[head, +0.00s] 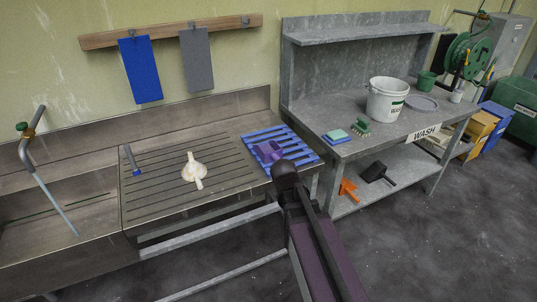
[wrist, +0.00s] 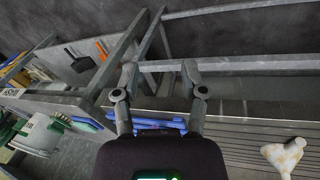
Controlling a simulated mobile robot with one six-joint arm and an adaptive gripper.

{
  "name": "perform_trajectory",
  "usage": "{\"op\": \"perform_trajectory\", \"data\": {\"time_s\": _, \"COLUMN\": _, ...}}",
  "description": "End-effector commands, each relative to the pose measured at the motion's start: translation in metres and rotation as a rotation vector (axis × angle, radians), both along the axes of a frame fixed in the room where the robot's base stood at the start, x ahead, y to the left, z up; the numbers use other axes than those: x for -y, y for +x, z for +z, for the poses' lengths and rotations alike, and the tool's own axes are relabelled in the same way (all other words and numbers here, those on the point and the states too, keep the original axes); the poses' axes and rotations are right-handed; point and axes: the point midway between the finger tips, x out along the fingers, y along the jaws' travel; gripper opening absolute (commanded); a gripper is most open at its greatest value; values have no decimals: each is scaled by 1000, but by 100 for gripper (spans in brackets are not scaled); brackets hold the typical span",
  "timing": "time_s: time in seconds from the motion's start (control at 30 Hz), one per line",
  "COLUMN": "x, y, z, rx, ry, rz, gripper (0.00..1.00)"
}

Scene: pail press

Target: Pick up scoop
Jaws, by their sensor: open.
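A white scoop-like piece (head: 194,171) with a stubby handle lies on the ribbed metal drainboard, left of the blue rack. I take it for the scoop. In the wrist view the white scoop (wrist: 282,156) shows yellowish patches and lies at the lower right, well to the side of the fingers. My gripper (wrist: 160,72) is open and empty, its two grey fingers apart, with nothing between them but background. It is not touching the scoop. In the head view my arm reaches over the blue rack, and my fingers cannot be made out.
The blue rack (head: 303,151) sits at the drainboard's right end. A blue-handled tool (head: 132,160) lies left of the scoop. The wash bench holds a white pail (head: 386,101) and a green brush (head: 361,127). A black tool (head: 376,173) and an orange tool (head: 347,190) lie on its lower shelf.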

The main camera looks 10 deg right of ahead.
Motion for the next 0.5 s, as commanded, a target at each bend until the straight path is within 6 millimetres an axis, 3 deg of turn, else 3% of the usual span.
{"op": "perform_trajectory", "data": {"time_s": 0.03, "x": -4, "y": 24, "z": -4, "rx": 27, "ry": -55, "rz": 28, "gripper": 55}}
{"op": "perform_trajectory", "data": {"time_s": 0.2, "x": -18, "y": 87, "z": 2, "rx": 136, "ry": -256, "rz": 130, "gripper": 55}}
{"op": "perform_trajectory", "data": {"time_s": 0.4, "x": -49, "y": 155, "z": 19, "rx": 264, "ry": -479, "rz": 263, "gripper": 55}}
{"op": "perform_trajectory", "data": {"time_s": 0.5, "x": -66, "y": 180, "z": 28, "rx": 316, "ry": -566, "rz": 320, "gripper": 55}}
